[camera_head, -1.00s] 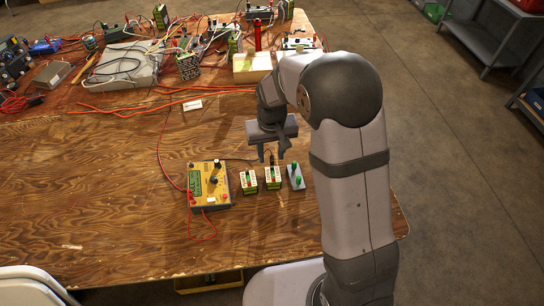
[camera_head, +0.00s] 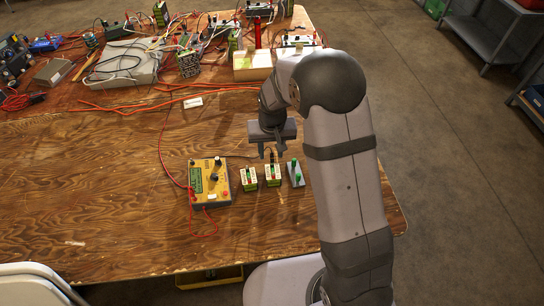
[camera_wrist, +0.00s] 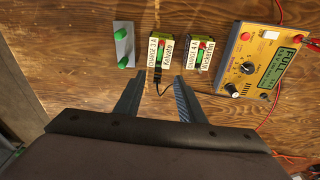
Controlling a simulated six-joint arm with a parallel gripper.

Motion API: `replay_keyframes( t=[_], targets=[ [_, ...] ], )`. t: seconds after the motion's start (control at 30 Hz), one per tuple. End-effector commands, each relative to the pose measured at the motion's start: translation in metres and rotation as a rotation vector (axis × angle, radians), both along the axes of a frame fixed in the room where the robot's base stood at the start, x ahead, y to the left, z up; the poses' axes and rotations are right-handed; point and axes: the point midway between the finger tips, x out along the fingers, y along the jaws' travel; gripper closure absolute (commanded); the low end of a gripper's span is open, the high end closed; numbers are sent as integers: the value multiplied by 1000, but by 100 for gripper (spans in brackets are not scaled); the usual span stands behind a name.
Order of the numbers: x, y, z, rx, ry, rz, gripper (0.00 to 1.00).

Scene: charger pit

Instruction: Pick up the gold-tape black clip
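A small black clip (camera_wrist: 157,74) on a thin black lead sits at the near end of the middle green-and-white battery block (camera_wrist: 160,50) in the wrist view. In the head view the clip (camera_head: 271,157) is a small dark upright shape at the back of that block (camera_head: 273,176). Gold tape on it is too small to make out. My gripper (camera_wrist: 159,75) is open, with one finger on each side of the clip and a visible gap to both. In the head view my gripper (camera_head: 271,152) points down just behind the block; the exact height is unclear.
A yellow charger (camera_head: 209,182) with red leads stands left of the blocks; the black lead runs from it. Another battery block (camera_head: 249,178) and a grey plate with green posts (camera_head: 295,173) flank the middle block closely. Cluttered electronics fill the back; the left front table is clear.

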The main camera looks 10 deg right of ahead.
Motion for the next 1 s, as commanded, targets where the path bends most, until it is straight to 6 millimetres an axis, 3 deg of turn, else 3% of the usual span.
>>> replay_keyframes(
  t=[0.33, 0.67, 0.7, 0.83, 1.0],
  targets=[
    [9, -5, -32, -1, 1, 0, 64],
    [10, -4, -37, 0, -2, 0, 64],
    [10, -4, -37, 0, -1, 0, 66],
    [10, -4, -37, 0, -1, 0, 98],
    [10, -4, -37, 0, -1, 0, 99]
  ],
)
